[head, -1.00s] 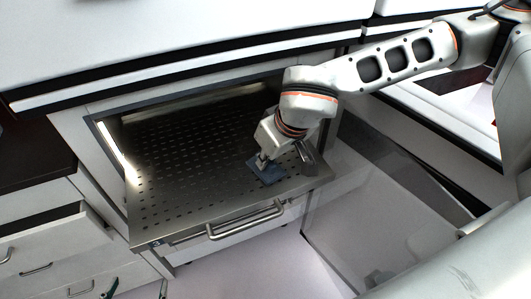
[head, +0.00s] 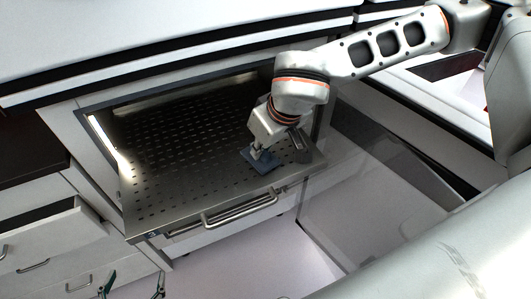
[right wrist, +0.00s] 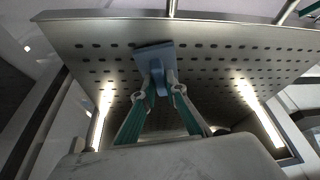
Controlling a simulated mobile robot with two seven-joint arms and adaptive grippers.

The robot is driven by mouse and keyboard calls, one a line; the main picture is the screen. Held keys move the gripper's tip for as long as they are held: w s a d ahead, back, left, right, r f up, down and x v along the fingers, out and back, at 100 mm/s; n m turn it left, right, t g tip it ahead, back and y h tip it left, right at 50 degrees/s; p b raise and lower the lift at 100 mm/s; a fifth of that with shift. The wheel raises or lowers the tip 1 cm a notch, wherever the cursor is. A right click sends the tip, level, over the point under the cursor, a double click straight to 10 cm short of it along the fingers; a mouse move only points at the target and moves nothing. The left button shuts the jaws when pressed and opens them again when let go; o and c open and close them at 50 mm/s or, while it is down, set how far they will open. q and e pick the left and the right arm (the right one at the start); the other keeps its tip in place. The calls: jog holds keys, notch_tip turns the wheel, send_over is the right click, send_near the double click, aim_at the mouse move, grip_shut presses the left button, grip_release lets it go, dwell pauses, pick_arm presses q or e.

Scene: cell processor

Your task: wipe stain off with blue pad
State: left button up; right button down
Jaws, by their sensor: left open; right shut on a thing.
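The blue pad (head: 256,161) lies flat against the perforated metal shelf (head: 165,195), near its front right part. My right gripper (head: 262,150) is shut on the pad's raised grip from above. In the right wrist view the pad (right wrist: 153,53) shows beyond the teal fingers, which close on its narrow grip (right wrist: 158,82). My left gripper (head: 132,284) is at the bottom left edge of the head view, low in front of the cabinet; its two teal fingertips are apart and nothing shows between them. I cannot make out a stain; the pad and arm may cover it.
The shelf sits in a lit opening with side walls. A bar handle (head: 240,207) runs along its front. White drawers (head: 50,245) stand to the left, and a clear panel (head: 365,220) is to the right. The shelf's left and middle are free.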

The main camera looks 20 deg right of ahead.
jog(key=shift+w+a+f, duration=0.1)
jog(key=shift+w+f, duration=0.05)
jog(key=shift+w, duration=1.95)
jog(key=shift+w+a+f, duration=0.1)
jog(key=shift+w+f, duration=0.05)
jog(key=shift+w, duration=1.9)
pick_arm(q)
jog(key=shift+s+f, duration=0.1)
jog(key=shift+f, duration=0.2)
jog(key=shift+r, duration=0.1)
pick_arm(e)
notch_tip(320, 180, up, 5)
jog(key=p, duration=0.3)
jog(key=shift+w, duration=0.1)
pick_arm(q)
notch_tip(320, 180, up, 6)
jog(key=w+p, duration=0.1)
jog(key=shift+w+r, duration=0.15)
jog(key=shift+w, duration=0.05)
pick_arm(e)
jog(key=shift+r, duration=0.6)
pick_arm(q)
notch_tip(320, 180, up, 3)
jog(key=p, duration=0.2)
jog(key=shift+w+t+p, duration=0.15)
jog(key=shift+t+p, duration=0.15)
pick_arm(e)
notch_tip(320, 180, up, 3)
